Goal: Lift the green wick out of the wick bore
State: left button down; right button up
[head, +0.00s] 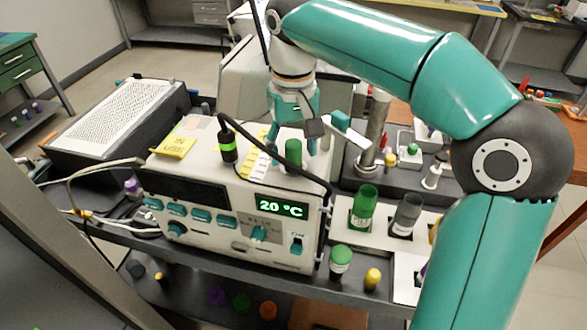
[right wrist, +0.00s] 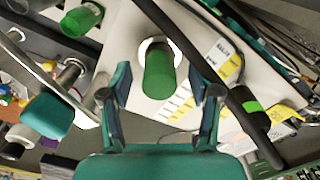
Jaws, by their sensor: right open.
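The green wick (head: 293,153) is a short green cylinder standing upright from the top of the white instrument (head: 235,190) with the 20 °C display. In the right wrist view the wick (right wrist: 160,75) stands in the wick bore (right wrist: 150,44), whose pale rim shows around its base. My right gripper (head: 302,136) is open and points down over the wick. In the right wrist view its fingers (right wrist: 160,97) are spread to either side of the wick's near end, with gaps on both sides. My left gripper is not in view.
A black cable (head: 270,153) arches across the instrument top close to the wick. A teal-tipped lever (head: 341,119) stands just right of my gripper. A green vial (head: 362,208) and a grey vial (head: 406,215) stand at the right. A yellow IN USE note (head: 173,146) lies left.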

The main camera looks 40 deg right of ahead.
grip_shut()
jog(key=shift+r, duration=0.2)
dwell(0.4)
